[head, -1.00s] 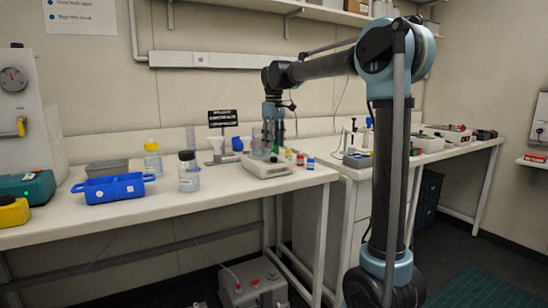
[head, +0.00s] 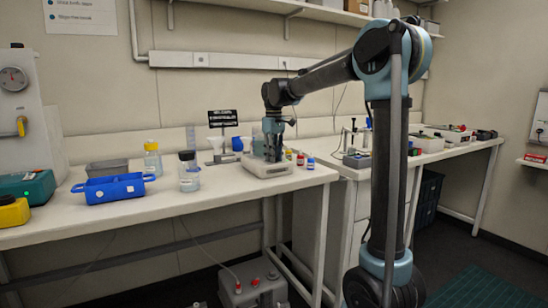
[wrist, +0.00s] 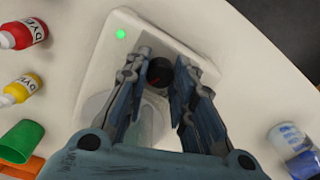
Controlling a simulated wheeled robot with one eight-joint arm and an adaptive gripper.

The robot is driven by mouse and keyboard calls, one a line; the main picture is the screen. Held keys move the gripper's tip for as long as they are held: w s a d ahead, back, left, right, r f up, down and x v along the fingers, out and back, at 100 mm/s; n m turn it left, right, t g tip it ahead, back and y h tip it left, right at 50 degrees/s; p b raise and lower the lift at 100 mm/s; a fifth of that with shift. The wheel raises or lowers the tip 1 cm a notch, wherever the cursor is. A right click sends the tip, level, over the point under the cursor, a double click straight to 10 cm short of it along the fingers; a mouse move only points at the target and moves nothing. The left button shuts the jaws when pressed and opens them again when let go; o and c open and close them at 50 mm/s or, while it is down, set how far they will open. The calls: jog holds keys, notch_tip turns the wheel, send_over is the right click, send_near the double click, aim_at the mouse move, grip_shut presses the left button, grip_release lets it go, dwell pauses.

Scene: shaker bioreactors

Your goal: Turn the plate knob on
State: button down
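The white plate unit (head: 262,170) stands near the right end of the left bench. In the wrist view its corner (wrist: 93,72) carries a lit green light (wrist: 121,34). Its round black plate knob (wrist: 160,73) has a small red mark. My gripper (wrist: 161,62) is open, with one finger on each side of the knob. A gap shows between the fingers and the knob, and I cannot tell whether either touches it. In the head view my gripper (head: 270,156) points down over the unit's front, hiding the knob. A clear vessel (wrist: 104,104) sits on the plate, partly hidden by the left finger.
A red dye bottle (wrist: 22,34), a yellow dye bottle (wrist: 22,88) and a green cup (wrist: 22,140) stand left of the unit in the wrist view. A blue-labelled bottle (wrist: 295,142) is at lower right. A blue rack (head: 113,189) lies farther left on the bench.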

jog(key=shift+m, duration=1.9)
jog(key=shift+w, duration=0.1)
jog(key=c, duration=1.3)
grip_release()
jog(key=shift+c, duration=0.2)
jog(key=shift+r, duration=0.1)
notch_tip(320, 180, up, 12)
